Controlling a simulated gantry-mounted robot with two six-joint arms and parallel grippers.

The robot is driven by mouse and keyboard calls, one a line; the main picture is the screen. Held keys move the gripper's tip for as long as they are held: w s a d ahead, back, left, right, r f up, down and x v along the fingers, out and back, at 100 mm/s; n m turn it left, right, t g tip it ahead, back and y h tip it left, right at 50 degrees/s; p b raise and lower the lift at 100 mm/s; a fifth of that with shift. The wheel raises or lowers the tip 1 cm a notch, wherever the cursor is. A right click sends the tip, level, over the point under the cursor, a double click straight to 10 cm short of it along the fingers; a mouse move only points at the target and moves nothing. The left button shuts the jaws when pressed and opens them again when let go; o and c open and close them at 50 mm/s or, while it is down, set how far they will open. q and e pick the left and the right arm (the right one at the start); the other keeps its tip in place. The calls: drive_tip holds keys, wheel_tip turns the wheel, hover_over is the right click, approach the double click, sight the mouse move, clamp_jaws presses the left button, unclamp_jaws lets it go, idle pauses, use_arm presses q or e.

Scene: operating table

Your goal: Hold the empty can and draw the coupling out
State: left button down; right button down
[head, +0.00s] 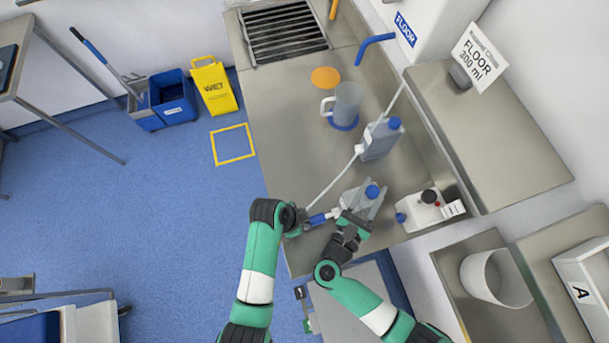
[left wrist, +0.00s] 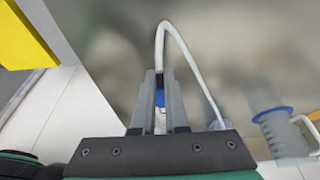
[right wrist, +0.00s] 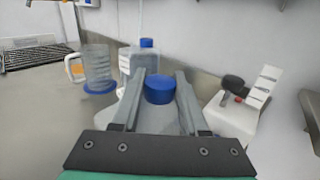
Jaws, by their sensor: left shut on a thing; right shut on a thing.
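The can (head: 352,197) is a translucent grey canister with a blue cap (head: 372,191), near the front of the steel counter. My right gripper (head: 361,207) is shut on it; in the right wrist view its fingers stand either side of the blue cap (right wrist: 160,90). My left gripper (head: 302,221) is shut on the blue coupling (head: 318,219), left of the can. The coupling shows between the fingers in the left wrist view (left wrist: 160,98). A white hose (head: 331,184) runs from it.
A second blue-capped canister (head: 381,141) stands behind, beside the hose. Further back is a clear jug (head: 347,103) on a blue ring. A white container with a black knob (head: 425,209) stands to the right. A raised steel ledge (head: 480,130) bounds the counter's right.

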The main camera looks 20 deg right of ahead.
use_arm(q)
drive_tip(key=shift+a, duration=0.15)
drive_tip(key=shift+a, duration=0.35)
drive_tip(key=shift+a, duration=0.15)
drive_tip(key=shift+a, duration=0.45)
drive_tip(key=shift+a, duration=0.2)
idle(0.4)
drive_tip(key=shift+a, duration=0.75)
